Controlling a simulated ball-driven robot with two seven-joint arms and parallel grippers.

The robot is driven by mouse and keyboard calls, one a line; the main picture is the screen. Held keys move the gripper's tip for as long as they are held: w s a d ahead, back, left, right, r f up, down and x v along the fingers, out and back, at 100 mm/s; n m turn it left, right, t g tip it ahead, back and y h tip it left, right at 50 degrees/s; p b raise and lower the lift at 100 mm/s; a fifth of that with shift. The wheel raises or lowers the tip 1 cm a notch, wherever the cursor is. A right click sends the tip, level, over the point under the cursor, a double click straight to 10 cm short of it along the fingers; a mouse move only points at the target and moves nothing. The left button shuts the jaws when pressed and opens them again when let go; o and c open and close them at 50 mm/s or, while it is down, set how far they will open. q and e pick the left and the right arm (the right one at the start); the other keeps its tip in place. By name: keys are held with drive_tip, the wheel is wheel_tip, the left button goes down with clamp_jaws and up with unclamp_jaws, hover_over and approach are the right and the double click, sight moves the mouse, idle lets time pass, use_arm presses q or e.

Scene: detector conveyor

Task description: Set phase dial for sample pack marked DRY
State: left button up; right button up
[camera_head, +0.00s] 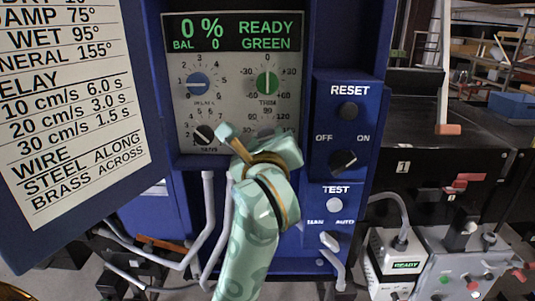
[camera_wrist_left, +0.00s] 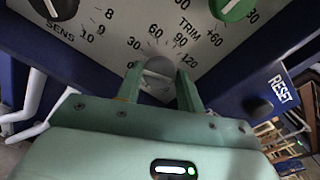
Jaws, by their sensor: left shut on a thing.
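The phase dial is a grey knob (camera_wrist_left: 160,68) in the lower right of the control panel (camera_head: 232,72), with an angle scale around it; 30, 60, 90 and 120 can be read in the left wrist view. My left gripper (camera_wrist_left: 161,88) is shut on this knob, one finger on each side. In the head view my green gripper (camera_head: 258,145) covers most of the dial, and its pointer cannot be made out. A sign (camera_head: 75,115) at the left lists DAMP 75°, WET 95° and a 155° row; its top DRY row is cut off. My right gripper is out of view.
A blue knob (camera_head: 198,84), a green TRIM knob (camera_head: 267,83) and a black SENS knob (camera_head: 204,134) surround the dial. The display (camera_head: 233,32) reads 0 % READY GREEN. RESET and TEST controls are on a blue box (camera_head: 341,140) at the right.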

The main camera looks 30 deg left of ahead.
use_arm(q)
drive_tip(key=shift+r+n+b, duration=0.15)
drive_tip(key=shift+n+b, duration=0.7)
drive_tip(key=shift+n, duration=0.15)
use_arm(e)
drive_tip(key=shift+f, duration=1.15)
use_arm(q)
drive_tip(key=o, duration=1)
drive_tip(key=shift+w+a, duration=0.1)
